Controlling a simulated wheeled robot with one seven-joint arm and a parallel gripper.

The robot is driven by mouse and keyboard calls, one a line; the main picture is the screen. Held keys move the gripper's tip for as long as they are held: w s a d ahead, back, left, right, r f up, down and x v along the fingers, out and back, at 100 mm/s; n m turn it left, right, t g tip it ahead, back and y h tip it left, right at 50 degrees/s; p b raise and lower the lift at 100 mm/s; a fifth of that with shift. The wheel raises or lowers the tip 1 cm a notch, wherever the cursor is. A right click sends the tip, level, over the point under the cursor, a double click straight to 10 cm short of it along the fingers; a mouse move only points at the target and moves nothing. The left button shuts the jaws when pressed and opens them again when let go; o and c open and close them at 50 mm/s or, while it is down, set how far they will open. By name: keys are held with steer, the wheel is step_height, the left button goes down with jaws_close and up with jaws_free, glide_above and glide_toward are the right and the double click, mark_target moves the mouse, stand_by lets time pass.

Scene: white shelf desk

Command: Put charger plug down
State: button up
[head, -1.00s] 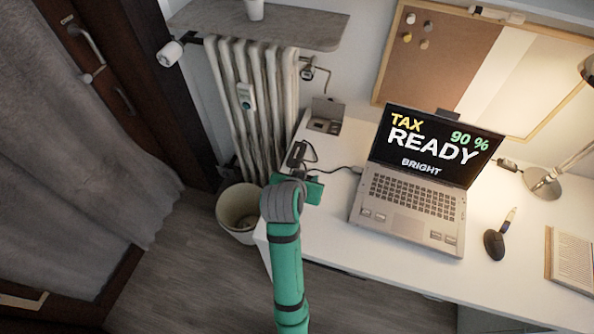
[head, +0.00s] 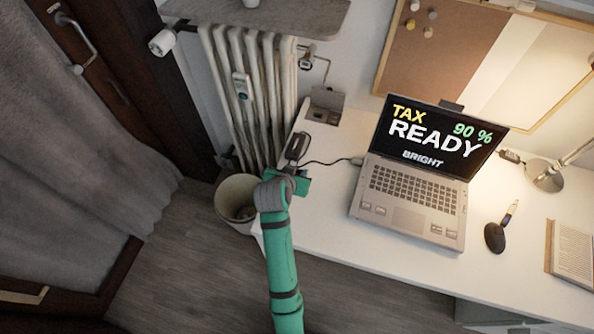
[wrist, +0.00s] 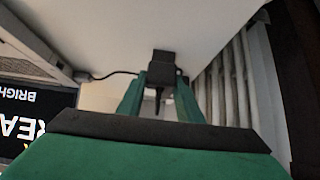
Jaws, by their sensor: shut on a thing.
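The charger plug (head: 297,147) is a dark block with a dark cord, above or at the left end of the white desk (head: 325,222). My gripper (head: 293,176) is shut on it. In the wrist view the plug (wrist: 162,68) sits between the two green fingertips of my gripper (wrist: 160,88), with the desk surface beyond it. I cannot tell whether the plug touches the desk. The cord runs to a small connector by the laptop (head: 410,195). My arm and gripper body hide part of the desk's left edge.
A small grey box (head: 325,104) stands at the desk's back left corner. A radiator (head: 250,95) is left of the desk, with a bin (head: 236,198) on the floor below. A mouse (head: 495,237), lamp (head: 546,175) and book (head: 572,255) are on the right. Bare desk lies in front of the box.

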steer(key=shift+a+f, duration=0.15)
steer(key=o, duration=1)
steer(key=shift+o, duration=0.2)
